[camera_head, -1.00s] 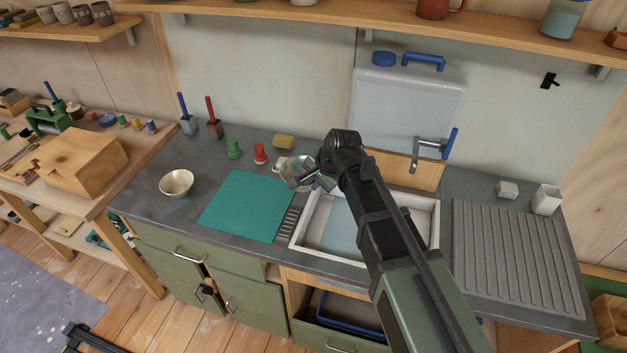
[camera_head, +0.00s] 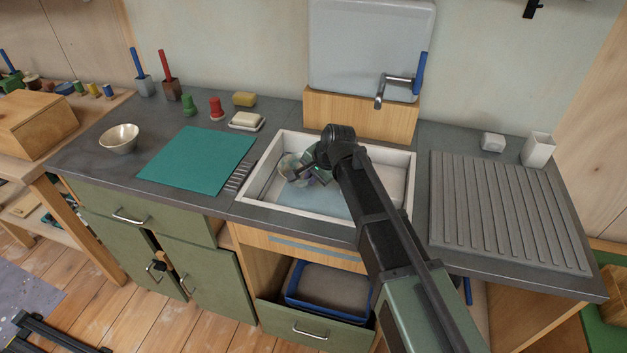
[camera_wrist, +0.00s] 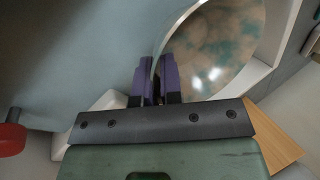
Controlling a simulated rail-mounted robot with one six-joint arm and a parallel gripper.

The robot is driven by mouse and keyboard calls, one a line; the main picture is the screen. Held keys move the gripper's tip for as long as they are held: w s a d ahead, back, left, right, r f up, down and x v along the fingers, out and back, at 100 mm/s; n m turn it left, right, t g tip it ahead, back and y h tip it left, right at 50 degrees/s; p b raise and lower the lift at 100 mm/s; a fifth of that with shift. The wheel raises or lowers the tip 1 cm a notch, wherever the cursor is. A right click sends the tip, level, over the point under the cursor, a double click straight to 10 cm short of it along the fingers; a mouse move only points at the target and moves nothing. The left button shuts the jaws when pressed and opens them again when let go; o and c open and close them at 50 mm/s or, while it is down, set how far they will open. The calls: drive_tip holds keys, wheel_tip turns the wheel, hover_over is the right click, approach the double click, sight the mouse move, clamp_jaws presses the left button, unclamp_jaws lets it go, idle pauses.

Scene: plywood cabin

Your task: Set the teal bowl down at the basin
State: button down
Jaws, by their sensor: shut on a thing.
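My gripper (camera_head: 316,172) is shut on the rim of the teal bowl (camera_head: 291,166), which has a mottled teal and pale surface. In the head view the bowl appears within the outline of the white-rimmed basin (camera_head: 258,168), at its left back part. I cannot tell whether the bowl touches the basin floor or hangs above it. In the wrist view the purple fingers pinch the near-left rim of the bowl (camera_wrist: 215,50), whose inside looks empty. My arm hides part of the basin's right side.
A cream bowl (camera_head: 119,138) and a teal mat (camera_head: 185,165) lie left of the basin. A soap dish (camera_head: 246,122) stands at its back left corner. The tap (camera_head: 392,80) juts out behind, right of my gripper. A ribbed drainboard (camera_head: 500,210) lies to the right.

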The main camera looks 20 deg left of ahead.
drive_tip(key=shift+f+b, duration=3.25)
drive_tip(key=shift+b, duration=0.1)
drive_tip(key=shift+r, duration=0.1)
drive_tip(key=c, duration=1.2)
unclamp_jaws()
drive_tip(key=shift+d, duration=0.1)
drive_tip(key=p+v, duration=1)
drive_tip(key=shift+r, duration=0.35)
drive_tip(key=shift+d, duration=0.1)
